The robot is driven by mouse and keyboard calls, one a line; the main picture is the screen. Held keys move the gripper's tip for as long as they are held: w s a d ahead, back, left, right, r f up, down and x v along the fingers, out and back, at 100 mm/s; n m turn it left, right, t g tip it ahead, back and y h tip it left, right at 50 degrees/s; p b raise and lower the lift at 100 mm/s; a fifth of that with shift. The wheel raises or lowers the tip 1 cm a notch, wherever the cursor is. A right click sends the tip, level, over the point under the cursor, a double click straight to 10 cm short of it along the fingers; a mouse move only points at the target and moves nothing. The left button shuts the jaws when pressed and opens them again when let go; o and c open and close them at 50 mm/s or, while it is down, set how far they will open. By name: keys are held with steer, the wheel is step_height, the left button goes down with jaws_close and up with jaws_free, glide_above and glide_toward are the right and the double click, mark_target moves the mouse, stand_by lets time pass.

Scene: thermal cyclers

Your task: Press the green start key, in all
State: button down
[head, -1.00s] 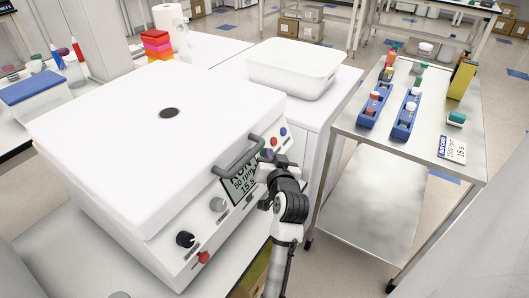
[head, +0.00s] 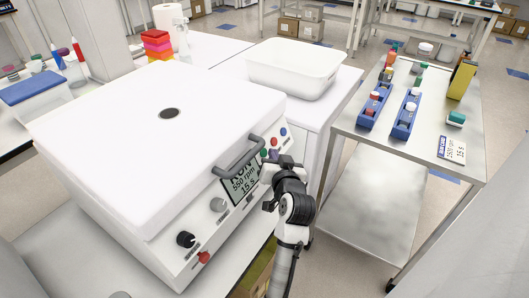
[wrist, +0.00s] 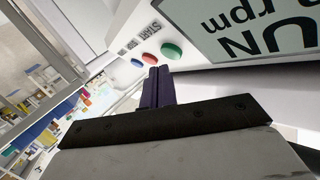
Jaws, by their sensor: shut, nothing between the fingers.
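The green start key (head: 264,153) is on the sloping front panel of the white centrifuge-like machine (head: 110,125). In the wrist view the green key (wrist: 172,51) sits beside a red key (wrist: 150,58) and a blue key (wrist: 138,63), near the "START" lettering. My gripper (head: 271,158) is at the panel just in front of the green key. In the wrist view my gripper (wrist: 153,72) has its dark fingers together and empty, with the tips just below the red and green keys. A small gap seems to separate them from the green key. The display (head: 242,180) reads "RUN", "550 rpm", "15 s".
A grey handle (head: 238,157) sticks out from the lid above the display. Black (head: 186,239) and grey (head: 218,204) knobs and a red knob (head: 204,257) are lower on the panel. A white tub (head: 292,68) stands behind; a metal cart (head: 440,110) is at right.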

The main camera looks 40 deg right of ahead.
steer(key=s, duration=0.1)
steer(key=s+d+r, duration=0.1)
steer(key=s+r+p, duration=0.1)
steer(key=s, duration=0.1)
steer(key=shift+s+d, duration=0.1)
steer(key=shift+d, duration=0.3)
stand_by(0.7)
